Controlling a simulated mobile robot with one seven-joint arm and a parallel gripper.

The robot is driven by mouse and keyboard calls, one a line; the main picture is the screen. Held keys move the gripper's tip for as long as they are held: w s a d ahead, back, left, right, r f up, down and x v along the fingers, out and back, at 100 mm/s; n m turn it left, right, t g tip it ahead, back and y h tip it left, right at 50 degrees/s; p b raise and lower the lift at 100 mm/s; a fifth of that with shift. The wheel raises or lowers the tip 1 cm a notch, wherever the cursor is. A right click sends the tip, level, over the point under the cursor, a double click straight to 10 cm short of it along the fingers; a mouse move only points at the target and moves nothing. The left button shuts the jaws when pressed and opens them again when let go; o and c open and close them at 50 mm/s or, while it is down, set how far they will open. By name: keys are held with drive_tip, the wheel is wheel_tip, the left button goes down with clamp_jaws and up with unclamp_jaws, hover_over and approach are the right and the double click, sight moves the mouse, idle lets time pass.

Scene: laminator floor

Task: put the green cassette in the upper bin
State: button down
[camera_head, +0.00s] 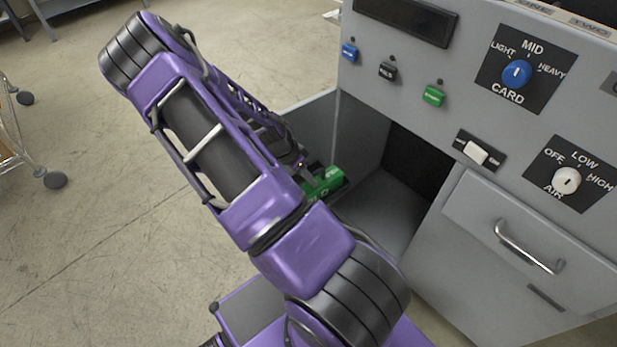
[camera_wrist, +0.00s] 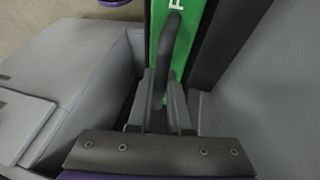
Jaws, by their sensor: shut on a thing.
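The green cassette (camera_head: 326,181) shows partly in the head view, at the end of my purple arm and in front of the machine's open grey compartment (camera_head: 372,213). In the wrist view the cassette (camera_wrist: 183,45) runs up the middle, with a white letter and a dark band along its right side. My arm hides most of the gripper (camera_head: 304,180) in the head view. I cannot tell which compartment is the upper bin.
The machine front has a green button (camera_head: 433,95), a blue knob (camera_head: 516,74), a white knob (camera_head: 566,180) and a grey drawer (camera_head: 590,255) with a metal handle. A grey panel (camera_head: 312,128) stands left of the compartment. Open floor (camera_head: 90,240) lies left; a wheeled cart (camera_head: 18,150) is at the far left.

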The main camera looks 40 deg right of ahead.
drive_tip(key=shift+f+b, duration=0.4)
drive_tip(key=shift+f, duration=0.15)
drive_tip(key=c, duration=0.8)
unclamp_jaws()
drive_tip(key=shift+o, duration=0.2)
